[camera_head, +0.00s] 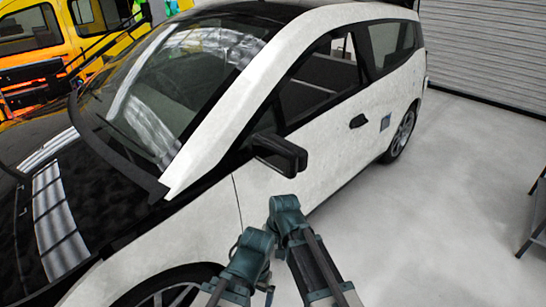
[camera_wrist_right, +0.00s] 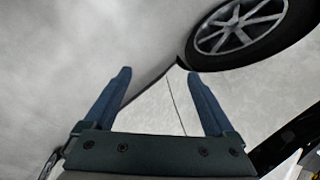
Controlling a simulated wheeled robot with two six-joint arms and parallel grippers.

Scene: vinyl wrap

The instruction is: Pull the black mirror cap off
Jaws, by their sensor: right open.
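The black mirror cap (camera_head: 285,152) covers the side mirror, which stands out from the white car's front door below the window corner. The mirror looks upright and in place. My right arm rises from the bottom of the head view, its teal links below the mirror and apart from it. My right gripper (camera_wrist_right: 158,74) shows in the right wrist view with its two blue fingers spread and nothing between them. White car body with a door seam lies beyond the fingers. I cannot make out my left gripper in either view.
The white car (camera_head: 335,165) fills the middle, with its dark windshield and black hood at left. Its wheel (camera_wrist_right: 240,25) shows in the right wrist view. A yellow vehicle (camera_head: 35,50) stands behind at left. A rack (camera_head: 536,215) stands at the right edge. The floor between is clear.

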